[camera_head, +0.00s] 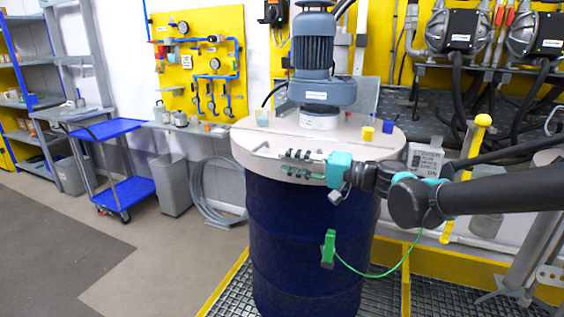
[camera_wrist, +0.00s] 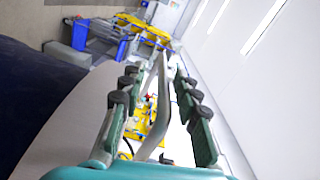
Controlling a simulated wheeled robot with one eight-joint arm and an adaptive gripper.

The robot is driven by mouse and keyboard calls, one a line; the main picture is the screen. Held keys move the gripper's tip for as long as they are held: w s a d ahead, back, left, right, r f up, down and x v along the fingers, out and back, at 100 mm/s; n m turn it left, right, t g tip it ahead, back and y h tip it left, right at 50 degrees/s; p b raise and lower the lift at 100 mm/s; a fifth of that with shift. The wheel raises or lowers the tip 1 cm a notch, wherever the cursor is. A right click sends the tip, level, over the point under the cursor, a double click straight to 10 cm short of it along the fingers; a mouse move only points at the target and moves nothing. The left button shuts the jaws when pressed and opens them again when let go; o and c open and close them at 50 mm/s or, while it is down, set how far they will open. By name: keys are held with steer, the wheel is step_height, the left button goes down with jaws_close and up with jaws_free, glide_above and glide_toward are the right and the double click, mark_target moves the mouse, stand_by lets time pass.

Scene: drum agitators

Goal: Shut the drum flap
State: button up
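The dark blue drum (camera_head: 300,235) stands upright with a pale round lid (camera_head: 245,135); the pale lid surface also shows in the wrist view (camera_wrist: 75,120). My gripper (camera_head: 284,163) is at the front of the lid, its green fingers pointing left. In the wrist view my gripper (camera_wrist: 157,72) has its fingers apart. A bent grey bar (camera_wrist: 150,115) shows between them, with gaps on both sides; I cannot tell whether it belongs to the flap. The flap's outline and position are not clear, partly hidden by my gripper.
A blue-grey motor (camera_head: 312,50) stands on the lid. A yellow cup (camera_head: 368,133) and a blue cup (camera_head: 388,127) sit at its right. A green clamp (camera_head: 329,248) with a green cable hangs at the drum's front. A blue cart (camera_head: 130,190) stands at left; floor there is clear.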

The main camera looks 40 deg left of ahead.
steer(key=v, duration=0.9)
steer(key=shift+d, duration=0.1)
steer(key=w+d+f+m+t+h, duration=0.1)
steer(key=w+d+f+t+h, duration=0.3)
steer(key=d+f, duration=0.75)
steer(key=w+d+f+m+t+h, duration=0.2)
steer(key=w+d+f+t+h, duration=0.2)
steer(key=d+f, duration=0.7)
steer(key=s+d+f+m+h, duration=0.1)
steer(key=d+f+h, duration=0.2)
steer(key=d, duration=0.7)
steer(key=s+d+f+m+t+h, duration=0.1)
steer(key=s+d+f+h, duration=0.1)
steer(key=d, duration=0.8)
steer(key=s+d+f+m+h, duration=0.1)
steer(key=d+f+h, duration=0.2)
steer(key=d, duration=0.8)
steer(key=shift+s+f+t+h, duration=0.3)
steer(key=shift+t+h, duration=0.1)
steer(key=shift+h, duration=0.2)
